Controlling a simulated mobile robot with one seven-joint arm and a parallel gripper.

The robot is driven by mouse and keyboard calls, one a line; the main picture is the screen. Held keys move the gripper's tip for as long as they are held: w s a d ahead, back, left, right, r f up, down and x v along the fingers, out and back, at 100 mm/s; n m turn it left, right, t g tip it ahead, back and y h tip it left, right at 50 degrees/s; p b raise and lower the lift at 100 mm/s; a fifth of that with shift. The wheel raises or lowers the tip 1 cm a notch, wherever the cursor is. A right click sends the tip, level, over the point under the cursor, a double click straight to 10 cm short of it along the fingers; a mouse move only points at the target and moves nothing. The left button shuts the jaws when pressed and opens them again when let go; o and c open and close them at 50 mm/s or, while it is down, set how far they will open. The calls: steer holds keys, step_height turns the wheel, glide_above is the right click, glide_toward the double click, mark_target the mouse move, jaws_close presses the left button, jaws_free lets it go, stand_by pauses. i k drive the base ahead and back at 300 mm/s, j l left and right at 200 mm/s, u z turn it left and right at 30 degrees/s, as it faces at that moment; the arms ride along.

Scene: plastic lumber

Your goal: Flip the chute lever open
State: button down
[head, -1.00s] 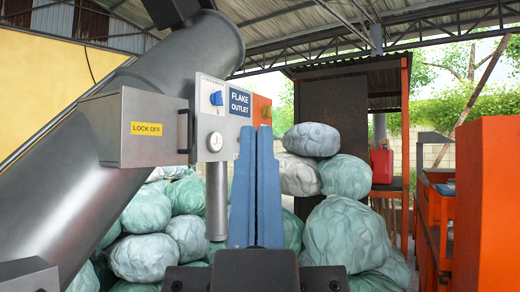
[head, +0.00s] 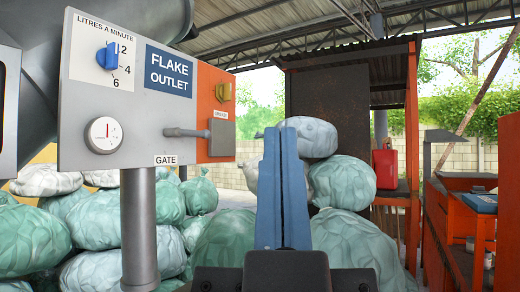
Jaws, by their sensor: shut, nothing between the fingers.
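The grey control panel (head: 95,75) stands at the left on a grey post, with a blue "FLAKE OUTLET" sign (head: 168,72). A grey lever (head: 187,132) lies roughly level near the panel's right side, just above a "GATE" label (head: 165,160). I take this to be the chute lever. My gripper (head: 280,132) points up in the middle of the view, its two blue fingers together and empty. In the picture it is right of the lever and apart from it. The gap in depth is hard to tell.
Pale green sacks (head: 345,182) are piled behind my gripper and under the panel. An orange bench (head: 455,235) stands at the right.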

mark_target(206, 134)
steer(key=i+l, duration=0.2)
steer(key=i, duration=0.4)
steer(key=i+l+z, duration=0.1)
steer(key=i, duration=0.5)
steer(key=l, duration=0.1)
